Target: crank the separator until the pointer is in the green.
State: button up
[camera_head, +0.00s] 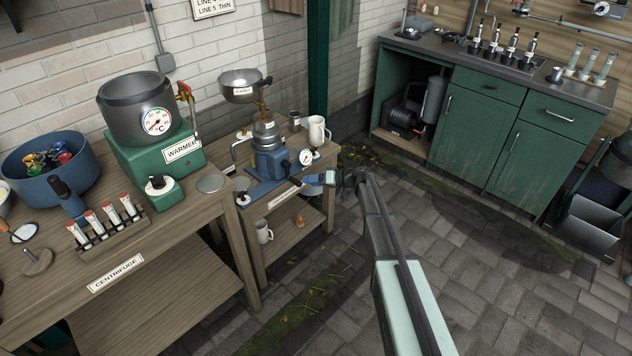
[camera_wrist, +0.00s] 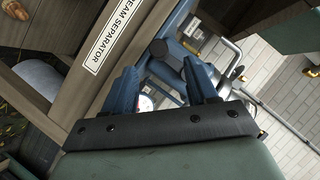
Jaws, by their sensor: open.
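The separator (camera_head: 268,160) has a blue base, a metal body and a wide steel bowl (camera_head: 240,85) on top. It stands on a small wooden bench left of my gripper. Its round white dial (camera_head: 306,157) faces forward; the pointer's zone is too small to read. My gripper (camera_head: 320,179) is open, just in front of the separator's base and below the dial. In the wrist view, its two blue fingers (camera_wrist: 163,68) are apart. A dark knob (camera_wrist: 160,48), perhaps the crank's grip, shows near the fingertips; I cannot tell whether they touch it.
The bench bears the cream separator label (camera_wrist: 107,37), a white mug (camera_head: 317,130) and a lower shelf (camera_head: 285,245). At left stands the centrifuge bench (camera_head: 165,235) with the green warmer (camera_head: 150,155) and a blue tub (camera_head: 50,180). Green cabinets (camera_head: 510,140) are at the back right. The paved floor between is clear.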

aim_at(297, 182)
jog(key=shift+x, duration=3.45)
jog(key=shift+w+a+f, duration=0.1)
jog(key=shift+a+f, duration=0.05)
jog(key=shift+a, duration=0.15)
jog(key=shift+c, duration=0.3)
jog(key=c, duration=0.9)
jog(key=shift+c, duration=0.2)
